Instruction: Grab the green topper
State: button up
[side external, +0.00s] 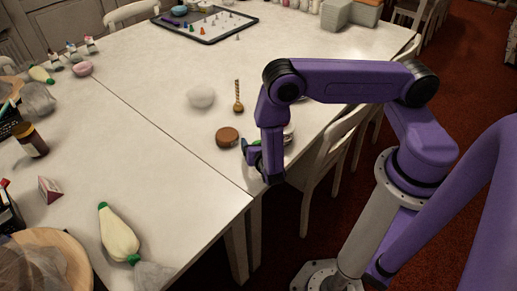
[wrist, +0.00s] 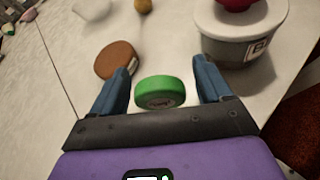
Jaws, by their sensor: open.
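The green topper (wrist: 160,93) is a short, round green disc with a small pale mark on its near side. In the wrist view it sits between the two blue fingers of my gripper (wrist: 161,72), with a gap on each side. My gripper is open and does not visibly touch it. In the side view my gripper (side external: 256,158) is low at the table's near right edge. Only a sliver of green shows beside the fingers there; the rest of the topper is hidden.
A brown disc (wrist: 117,60) lies just left of the fingers. A white and grey tub (wrist: 240,45) with a red thing on top stands close on the right. A white round object (side external: 201,97) and a wooden stick (side external: 238,98) are farther back. A chair (side external: 333,150) stands beside the table edge.

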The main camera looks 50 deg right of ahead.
jog(key=shift+w+d, duration=0.1)
jog(key=shift+w, duration=0.05)
jog(key=c, duration=1.1)
